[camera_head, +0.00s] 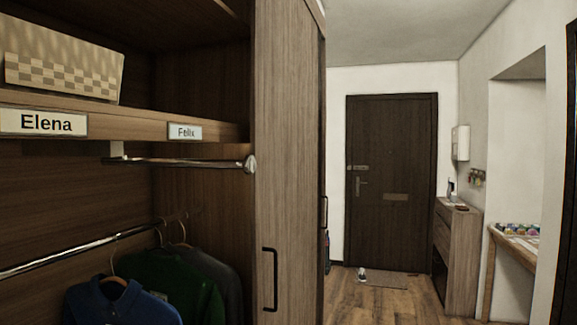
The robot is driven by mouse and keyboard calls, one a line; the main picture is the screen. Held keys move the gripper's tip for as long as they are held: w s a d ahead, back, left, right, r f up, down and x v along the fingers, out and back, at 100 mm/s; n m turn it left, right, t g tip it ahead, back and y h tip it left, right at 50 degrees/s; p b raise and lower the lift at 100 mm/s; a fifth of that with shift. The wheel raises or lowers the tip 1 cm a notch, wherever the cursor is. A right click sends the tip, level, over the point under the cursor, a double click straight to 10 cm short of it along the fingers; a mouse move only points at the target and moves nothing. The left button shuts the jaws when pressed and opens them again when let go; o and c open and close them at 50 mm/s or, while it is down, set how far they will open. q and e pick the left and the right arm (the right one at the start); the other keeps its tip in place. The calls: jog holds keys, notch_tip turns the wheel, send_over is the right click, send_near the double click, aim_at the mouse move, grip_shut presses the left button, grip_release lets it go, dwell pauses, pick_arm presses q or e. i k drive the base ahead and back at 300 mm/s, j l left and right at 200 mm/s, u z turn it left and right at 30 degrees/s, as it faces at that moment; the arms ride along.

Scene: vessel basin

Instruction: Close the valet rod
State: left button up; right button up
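The valet rod (190,163) is a thin metal rod mounted under the wardrobe shelf (150,124). It hangs from a pale bracket at its left end and has a round knob (250,164) at its right end. It appears pulled out, with the knob in front of the wardrobe's side panel. Nothing hangs on it. Neither of my grippers shows in the head view.
A longer clothes rail (85,248) below carries a blue shirt (122,303), a green garment (172,285) and a dark one. A woven box (62,65) sits on the shelf. A tall door panel (290,170) with a black handle stands right. Hallway floor is mostly clear.

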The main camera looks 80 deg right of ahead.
aim_at(249, 163)
jog(key=z, duration=2.3)
